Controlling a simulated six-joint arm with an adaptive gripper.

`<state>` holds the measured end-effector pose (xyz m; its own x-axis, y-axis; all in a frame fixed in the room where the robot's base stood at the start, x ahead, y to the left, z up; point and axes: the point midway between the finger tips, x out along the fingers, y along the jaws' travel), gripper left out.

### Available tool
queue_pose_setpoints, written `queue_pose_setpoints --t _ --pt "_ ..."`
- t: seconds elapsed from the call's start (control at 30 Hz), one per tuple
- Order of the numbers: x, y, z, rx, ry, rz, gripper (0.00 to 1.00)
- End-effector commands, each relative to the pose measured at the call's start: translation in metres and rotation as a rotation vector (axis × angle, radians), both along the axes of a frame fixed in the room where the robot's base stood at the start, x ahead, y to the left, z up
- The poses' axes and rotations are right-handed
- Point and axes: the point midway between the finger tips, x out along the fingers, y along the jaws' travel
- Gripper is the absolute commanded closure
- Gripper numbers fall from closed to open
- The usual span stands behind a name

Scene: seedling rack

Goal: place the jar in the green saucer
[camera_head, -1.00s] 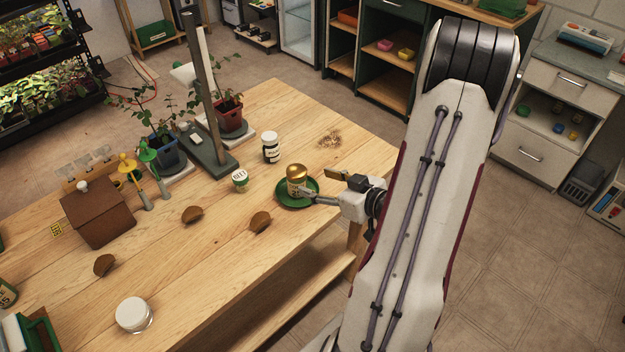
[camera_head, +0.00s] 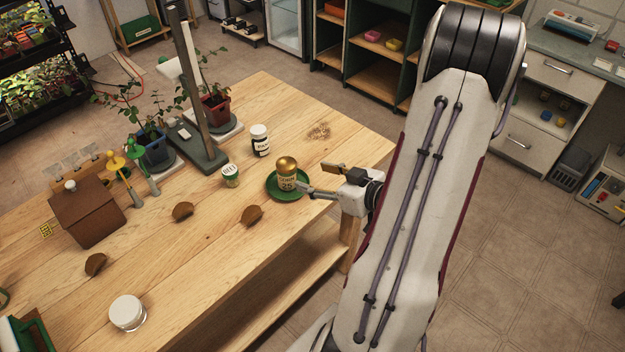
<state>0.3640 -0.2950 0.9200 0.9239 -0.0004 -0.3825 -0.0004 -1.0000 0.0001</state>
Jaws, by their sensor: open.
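The jar (camera_head: 287,175), with a gold domed lid and a label reading 25, stands upright in the green saucer (camera_head: 273,191) near the table's right front edge. My gripper (camera_head: 318,178) is open just to the right of the jar, with its fingers apart and pointing toward it. Nothing is between the fingers, and they look clear of the jar.
A dark-lidded white-capped jar (camera_head: 260,140) and a small labelled pot (camera_head: 231,175) stand left of the saucer. A glass jar (camera_head: 128,313) stands at front left. Potted plants and a post (camera_head: 201,100) stand behind.

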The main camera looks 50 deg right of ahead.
Motion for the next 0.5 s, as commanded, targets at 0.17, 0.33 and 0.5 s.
queue_pose_setpoints --t 0.17,0.33,0.5 --pt "0.001 0.000 0.000 -0.003 0.003 0.000 0.47" --pt "0.005 -0.001 0.002 -0.030 0.032 0.000 0.47" --pt "0.016 -0.004 0.008 -0.095 0.100 -0.007 0.47"
